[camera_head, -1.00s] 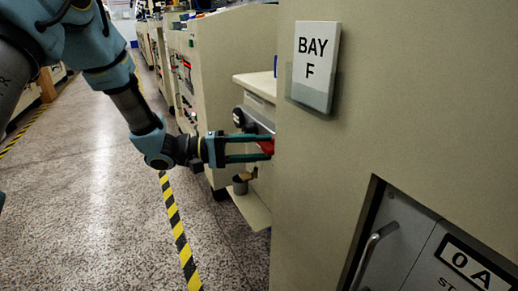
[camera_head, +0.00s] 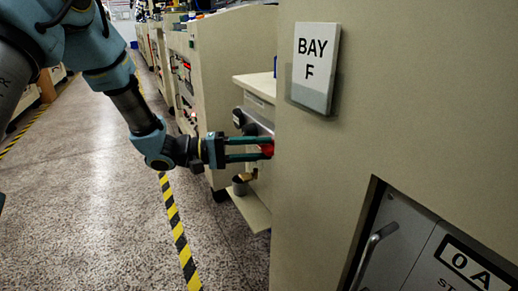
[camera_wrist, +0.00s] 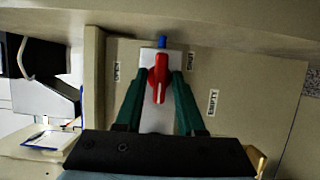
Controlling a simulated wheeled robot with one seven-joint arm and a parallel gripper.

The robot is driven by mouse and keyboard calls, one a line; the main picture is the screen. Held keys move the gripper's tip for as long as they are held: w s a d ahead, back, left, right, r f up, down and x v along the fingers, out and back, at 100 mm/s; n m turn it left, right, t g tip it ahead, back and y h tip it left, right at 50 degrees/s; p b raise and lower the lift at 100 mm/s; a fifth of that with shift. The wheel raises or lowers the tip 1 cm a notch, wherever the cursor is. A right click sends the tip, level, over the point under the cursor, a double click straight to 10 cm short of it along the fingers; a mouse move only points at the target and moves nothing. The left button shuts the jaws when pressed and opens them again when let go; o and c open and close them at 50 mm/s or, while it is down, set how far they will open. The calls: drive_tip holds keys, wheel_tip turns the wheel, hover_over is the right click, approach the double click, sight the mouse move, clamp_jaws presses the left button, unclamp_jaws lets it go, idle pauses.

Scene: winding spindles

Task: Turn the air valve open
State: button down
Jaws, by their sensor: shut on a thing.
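The air valve's red handle (camera_wrist: 159,80) sits on a pale plate (camera_wrist: 155,118) in the wrist view. A blue piece (camera_wrist: 162,41) shows at the plate's upper end. The handle's long part and white line run nearly up and down in that view. My gripper (camera_wrist: 160,77) is shut on the handle, with one green finger on each side. In the head view my gripper (camera_head: 262,149) reaches the red handle (camera_head: 267,148), partly hidden by the cabinet edge.
A beige cabinet panel with a BAY F sign (camera_head: 315,66) stands close on the right. The aisle floor (camera_head: 100,190) on the left is clear, with a yellow-black stripe (camera_head: 180,235).

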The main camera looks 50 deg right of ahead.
drive_tip(key=n, duration=0.2)
drive_tip(key=n+h+p, duration=0.1)
drive_tip(key=n, duration=0.1)
drive_tip(key=shift+w+g+h, duration=0.1)
drive_tip(key=shift+g+h, duration=0.2)
drive_tip(key=n+h+p, duration=0.2)
drive_tip(key=n+p, duration=0.1)
drive_tip(key=n, duration=0.2)
drive_tip(key=shift+a+n+p, duration=0.1)
drive_tip(key=shift+n+p, duration=0.2)
drive_tip(key=shift+p, duration=0.05)
drive_tip(key=n+h+p, duration=0.1)
drive_tip(key=n, duration=0.1)
drive_tip(key=n+t+h+p, duration=0.1)
drive_tip(key=n+p, duration=0.1)
drive_tip(key=n+t+p, duration=0.1)
drive_tip(key=n+p, duration=0.1)
drive_tip(key=n, duration=0.1)
drive_tip(key=shift+s+h, duration=0.25)
drive_tip(key=shift+h, duration=0.15)
drive_tip(key=n+t+p, duration=0.1)
drive_tip(key=n, duration=0.1)
drive_tip(key=n+t+h+p, duration=0.1)
drive_tip(key=n+t+p, duration=0.1)
drive_tip(key=n, duration=0.1)
drive_tip(key=shift+s+f+n+h+p, duration=0.1)
drive_tip(key=shift+f+n+h+p, duration=0.1)
drive_tip(key=shift+n+h+p, duration=0.1)
drive_tip(key=shift+f, duration=0.1)
